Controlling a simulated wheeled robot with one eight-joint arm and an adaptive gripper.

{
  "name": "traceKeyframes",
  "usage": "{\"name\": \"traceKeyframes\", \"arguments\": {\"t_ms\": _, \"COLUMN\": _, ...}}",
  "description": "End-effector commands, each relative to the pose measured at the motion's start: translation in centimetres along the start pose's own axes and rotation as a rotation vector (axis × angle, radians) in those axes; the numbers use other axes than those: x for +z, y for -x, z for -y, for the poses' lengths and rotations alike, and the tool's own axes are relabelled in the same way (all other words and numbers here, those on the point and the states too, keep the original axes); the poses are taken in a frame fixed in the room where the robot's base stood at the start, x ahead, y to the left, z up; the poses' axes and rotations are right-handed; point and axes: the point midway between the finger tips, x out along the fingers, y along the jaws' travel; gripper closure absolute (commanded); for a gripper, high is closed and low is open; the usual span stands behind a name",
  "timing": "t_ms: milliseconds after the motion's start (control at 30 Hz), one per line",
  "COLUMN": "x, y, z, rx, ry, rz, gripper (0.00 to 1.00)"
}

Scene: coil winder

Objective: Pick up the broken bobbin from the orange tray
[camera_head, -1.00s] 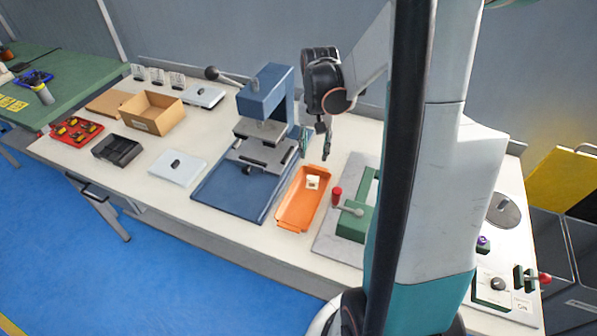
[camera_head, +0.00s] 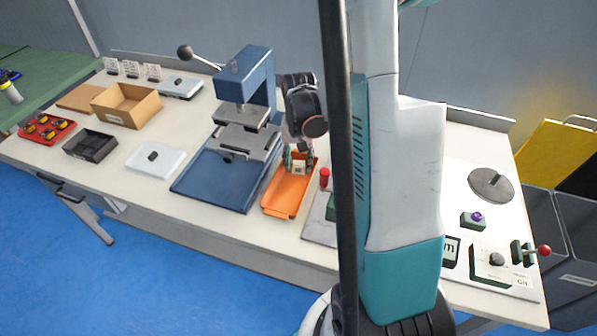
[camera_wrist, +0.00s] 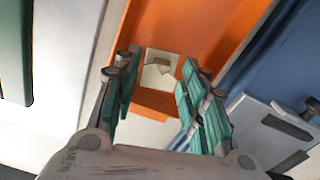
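The orange tray (camera_head: 283,196) lies on the white table, and it also shows in the wrist view (camera_wrist: 214,25). The broken bobbin (camera_wrist: 160,68), a small cream block, sits toward the tray's far end; in the head view it shows (camera_head: 299,167) just under my gripper. My gripper (camera_head: 299,157) points down over that end of the tray. In the wrist view my gripper (camera_wrist: 156,82) is open, with one green-padded finger on each side of the bobbin and gaps between. Whether the fingertips reach down beside it is unclear.
A blue press (camera_head: 240,140) stands close to the left of the tray. A grey plate with a green fixture (camera_head: 331,207) and a red-topped post (camera_head: 325,178) are close to the right. A cardboard box (camera_head: 127,107) and black bin (camera_head: 90,146) are further left.

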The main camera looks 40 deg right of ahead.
Motion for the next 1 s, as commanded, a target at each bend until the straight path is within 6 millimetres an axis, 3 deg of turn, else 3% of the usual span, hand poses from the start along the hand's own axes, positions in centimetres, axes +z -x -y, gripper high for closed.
{"name": "traceKeyframes", "arguments": {"t_ms": 267, "x": 0.0, "y": -0.6, "z": 0.0, "rx": 0.0, "ry": 0.0, "rz": 0.0, "gripper": 0.61}}
{"name": "traceKeyframes", "arguments": {"t_ms": 400, "x": 0.0, "y": -0.6, "z": 0.0, "rx": 0.0, "ry": 0.0, "rz": 0.0, "gripper": 0.78}}
{"name": "traceKeyframes", "arguments": {"t_ms": 767, "x": 0.0, "y": -0.5, "z": 0.0, "rx": 0.0, "ry": 0.0, "rz": 0.0, "gripper": 0.78}}
{"name": "traceKeyframes", "arguments": {"t_ms": 1000, "x": 0.0, "y": 1.2, "z": 0.0, "rx": 0.0, "ry": 0.0, "rz": 0.0, "gripper": 0.78}}
